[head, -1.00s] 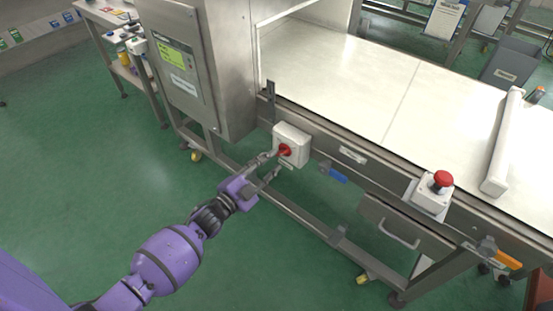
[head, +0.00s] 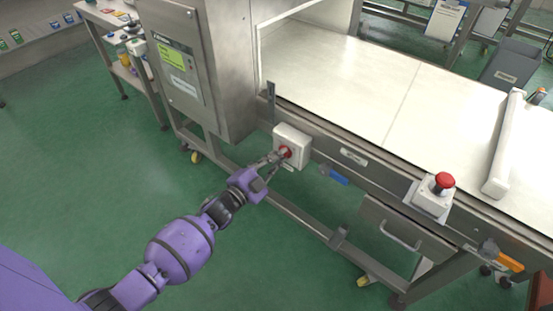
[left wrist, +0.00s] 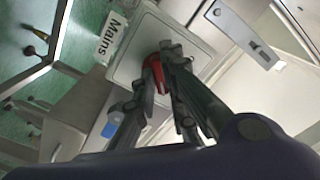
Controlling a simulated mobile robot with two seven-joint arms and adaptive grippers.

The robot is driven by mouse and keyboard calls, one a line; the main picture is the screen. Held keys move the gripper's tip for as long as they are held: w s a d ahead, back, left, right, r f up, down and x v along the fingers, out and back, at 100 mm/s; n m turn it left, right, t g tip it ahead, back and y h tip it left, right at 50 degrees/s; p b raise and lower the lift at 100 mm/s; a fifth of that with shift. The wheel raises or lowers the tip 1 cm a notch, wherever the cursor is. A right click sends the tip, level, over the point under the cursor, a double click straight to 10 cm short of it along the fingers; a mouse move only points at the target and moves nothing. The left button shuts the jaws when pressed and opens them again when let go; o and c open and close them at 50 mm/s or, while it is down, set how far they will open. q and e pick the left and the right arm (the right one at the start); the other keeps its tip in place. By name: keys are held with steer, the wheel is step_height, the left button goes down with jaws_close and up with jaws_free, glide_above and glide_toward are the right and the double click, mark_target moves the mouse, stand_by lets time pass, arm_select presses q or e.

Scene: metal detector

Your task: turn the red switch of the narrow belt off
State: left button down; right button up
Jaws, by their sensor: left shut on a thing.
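The red switch (head: 285,152) sits on a white box (head: 293,138) on the side rail of the conveyor, below the steel cabinet. In the left wrist view the red switch (left wrist: 153,75) shows between the fingers, on the box (left wrist: 132,60) beside a label reading "Mains". My left gripper (head: 280,157) reaches the switch from the front left and is shut on it. Its fingers (left wrist: 160,68) cover part of the switch. My right gripper does not show in any view.
A red mushroom button (head: 444,181) on its own box stands on the rail to the right. A blue-handled valve (head: 337,178) and a drawer (head: 392,232) are below the rail. The pale belt (head: 350,75) runs behind.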

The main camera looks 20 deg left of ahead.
arm_select(q)
steer(key=n+p, duration=0.1)
steer(key=n, duration=1.6)
steer(key=shift+s+d+f+n, duration=0.1)
steer(key=shift+n, duration=0.3)
stand_by(0.5)
steer(key=c, duration=1.8)
jaws_free()
